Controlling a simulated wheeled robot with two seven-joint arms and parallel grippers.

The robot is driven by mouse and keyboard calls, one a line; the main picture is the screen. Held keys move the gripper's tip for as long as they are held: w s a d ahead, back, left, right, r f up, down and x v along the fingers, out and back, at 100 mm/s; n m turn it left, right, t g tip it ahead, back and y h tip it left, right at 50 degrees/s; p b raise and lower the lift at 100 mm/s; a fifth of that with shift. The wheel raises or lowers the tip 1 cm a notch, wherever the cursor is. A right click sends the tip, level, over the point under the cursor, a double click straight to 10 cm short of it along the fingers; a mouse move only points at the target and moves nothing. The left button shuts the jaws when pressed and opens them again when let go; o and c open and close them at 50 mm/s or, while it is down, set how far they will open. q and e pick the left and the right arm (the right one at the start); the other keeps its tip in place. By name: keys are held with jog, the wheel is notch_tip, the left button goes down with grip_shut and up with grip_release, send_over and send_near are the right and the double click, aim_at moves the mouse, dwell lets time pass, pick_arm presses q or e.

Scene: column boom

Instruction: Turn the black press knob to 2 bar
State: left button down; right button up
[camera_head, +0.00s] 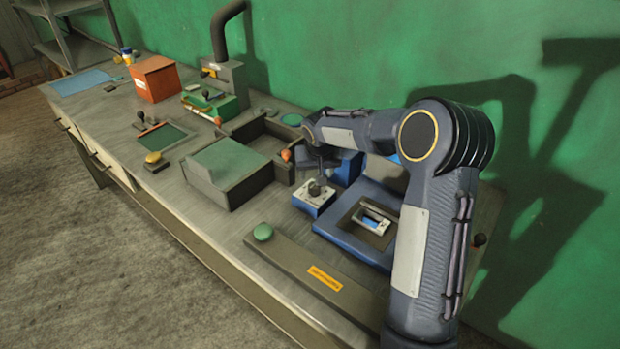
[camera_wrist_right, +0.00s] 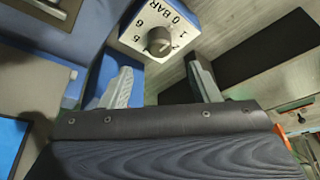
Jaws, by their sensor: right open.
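The black press knob (camera_wrist_right: 158,41) sits on a white-topped dial box (camera_wrist_right: 131,39) with printed numbers and "BAR" around it. Which number the knob points to is too small to tell. In the head view the knob (camera_head: 314,188) and its blue-sided box (camera_head: 312,204) are on the bench, in front of the blue press. My right gripper (camera_wrist_right: 160,80) is open and empty, with its fingers apart and pointing toward the knob; neither finger is seen touching it. In the head view, the right gripper (camera_head: 318,164) is just above and behind the knob. My left gripper is not in view.
The blue press base (camera_head: 345,238) with a recessed part stands right of the dial box. A grey box with a green top (camera_head: 226,163) is left. The green wall (camera_head: 350,50) is behind.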

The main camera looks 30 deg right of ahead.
aim_at(314, 185)
jog(key=p+x, duration=0.1)
jog(key=x, duration=0.6)
jog(key=shift+w+f+p, duration=0.1)
jog(key=shift+f+p, duration=0.15)
jog(key=shift+p, duration=0.05)
